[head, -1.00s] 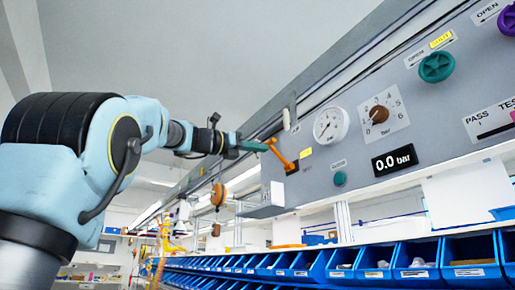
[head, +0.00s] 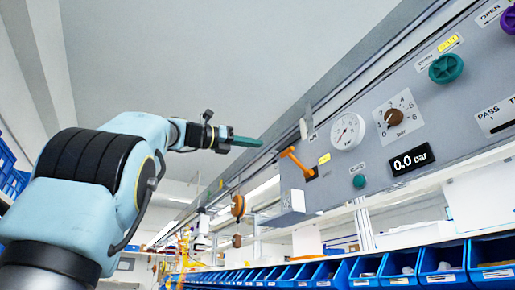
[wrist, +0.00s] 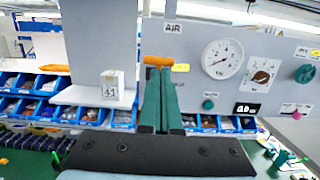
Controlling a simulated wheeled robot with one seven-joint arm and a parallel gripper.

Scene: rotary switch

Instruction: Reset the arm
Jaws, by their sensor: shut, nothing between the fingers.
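My arm reaches from the left in the head view, and my gripper (head: 261,143) with its green fingers is shut and empty. It is up and left of the orange lever (head: 296,161) on the grey panel (head: 340,193), with a gap between them in the head view. In the wrist view, my gripper (wrist: 160,72) points at the panel, and the orange lever (wrist: 157,61) shows just beyond the fingertips under the "AIR" label. The fingers hide the lower part of the lever there.
The panel carries a round gauge (head: 348,131), a brown rotary knob (head: 394,117), a green valve wheel (head: 446,68), a small green button (head: 359,181) and a "0.0 bar" display (head: 411,160). Blue bins (head: 399,262) line the shelf below. Open space lies left of the panel.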

